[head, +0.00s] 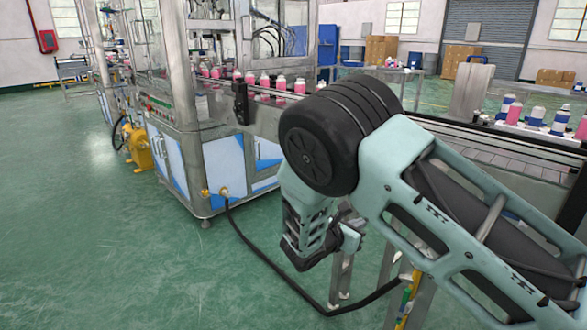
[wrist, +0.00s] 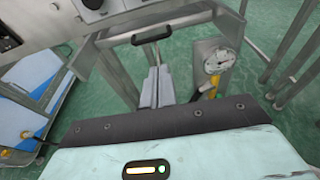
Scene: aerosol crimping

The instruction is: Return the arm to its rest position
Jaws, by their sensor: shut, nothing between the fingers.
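My arm fills the right of the head view, bent at a large black joint, with its lower link hanging down in front of the conveyor. In the wrist view my gripper (wrist: 157,72) shows as two narrow grey fingers side by side beyond the dark edge of my wrist housing. The fingers are together with nothing between them. They point down and away, clear of any bottle. In the head view I cannot make out the fingertips.
A conveyor (head: 470,145) carries pink bottles (head: 265,80) past a blue-and-white machine (head: 232,165). More bottles (head: 535,115) stand at the right. A pressure gauge (wrist: 217,61) is close by in the wrist view. A black cable (head: 262,258) crosses the floor; open green floor (head: 90,220) lies left.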

